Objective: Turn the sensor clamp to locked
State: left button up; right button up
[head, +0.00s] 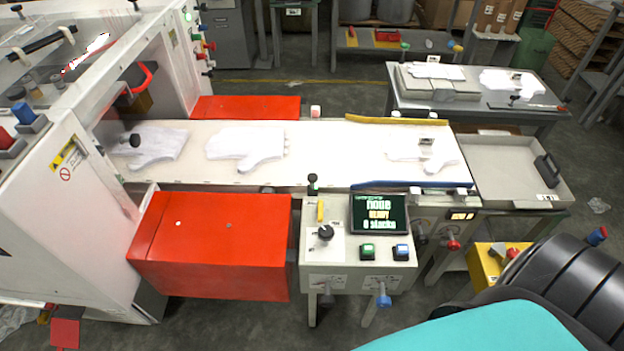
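I cannot tell for sure which part is the sensor clamp. A small sensor-like block (427,142) sits over the right end of the white conveyor (330,150), near a flat white glove (440,157). Below that end, a black knob (420,237) and a red knob (453,244) stick out of the machine front. The control stand (340,270) carries a black rotary knob (325,232), a lit screen (379,214), a green button (367,251) and a blue button (401,252). A blue-ended knob (383,299) is on its front. Neither gripper is in view.
Red covers (215,250) flank the conveyor, and a white machine housing (60,190) stands at left. A grey tray (515,175) adjoins the conveyor's right end. A side table (540,110) stands behind. A yellow box (490,265) is at lower right, beside large dark and teal shapes.

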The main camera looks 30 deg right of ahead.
aim_at(321, 205)
jog(key=z, duration=1)
